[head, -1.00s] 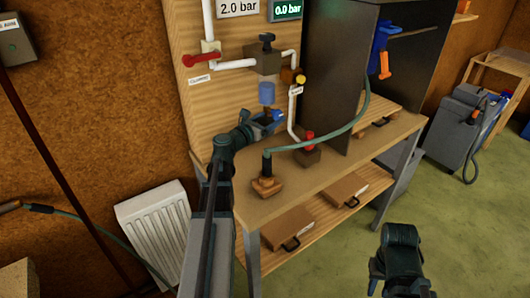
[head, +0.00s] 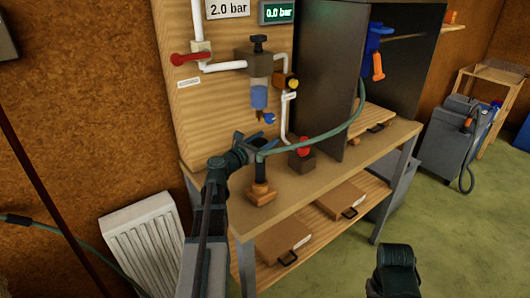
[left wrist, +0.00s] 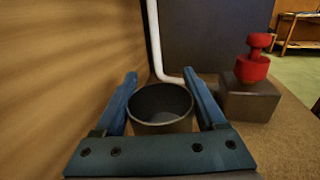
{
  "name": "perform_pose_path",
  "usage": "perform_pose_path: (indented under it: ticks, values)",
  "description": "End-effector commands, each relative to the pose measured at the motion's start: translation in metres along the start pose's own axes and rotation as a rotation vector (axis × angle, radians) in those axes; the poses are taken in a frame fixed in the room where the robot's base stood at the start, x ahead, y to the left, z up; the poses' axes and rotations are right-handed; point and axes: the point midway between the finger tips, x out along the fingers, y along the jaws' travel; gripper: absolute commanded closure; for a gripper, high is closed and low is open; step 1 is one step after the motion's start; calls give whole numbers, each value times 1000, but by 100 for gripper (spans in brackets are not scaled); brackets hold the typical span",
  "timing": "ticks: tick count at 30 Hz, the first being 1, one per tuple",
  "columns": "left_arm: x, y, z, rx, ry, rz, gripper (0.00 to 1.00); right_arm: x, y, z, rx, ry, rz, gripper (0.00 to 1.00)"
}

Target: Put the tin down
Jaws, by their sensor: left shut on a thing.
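My left gripper (head: 252,143) is shut on a dark grey, open-topped round tin (left wrist: 160,103), which sits upright between its blue fingers in the left wrist view. The inside of the tin looks dark, and its base is hidden by the gripper. In the head view the gripper is low over the left part of the bench (head: 290,182), below and left of the filter's blue bowl (head: 259,97). I cannot tell whether the tin touches the bench. My right gripper is not in view; only part of my right arm shows at the bottom right.
A wooden-based stand (head: 261,193) with a green hose (head: 325,138) stands just in front of the left gripper. A red knob on a dark block (head: 302,156) is to its right. White pipes (head: 283,112) run down the panel behind. The bench's front has bare room.

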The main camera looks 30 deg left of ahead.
Motion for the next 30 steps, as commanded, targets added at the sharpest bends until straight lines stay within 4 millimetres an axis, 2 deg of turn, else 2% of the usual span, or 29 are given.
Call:
perform_pose_path:
  ticks: [9, 17, 22, 23, 27, 30]
  values:
    - [0, 0, -37, 0, 0, 0, 91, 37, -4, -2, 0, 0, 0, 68]
    - [0, 0, -35, 0, 0, 0, 91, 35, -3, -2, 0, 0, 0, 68]
    - [0, 0, -40, 0, 0, 0, 91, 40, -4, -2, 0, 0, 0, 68]
    - [0, 0, -38, 0, 0, 0, 22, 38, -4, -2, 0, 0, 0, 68]
    - [0, 0, -38, 0, 0, 0, 0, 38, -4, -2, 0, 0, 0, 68]
    - [0, 0, -38, 0, 0, 0, 0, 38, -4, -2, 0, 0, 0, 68]
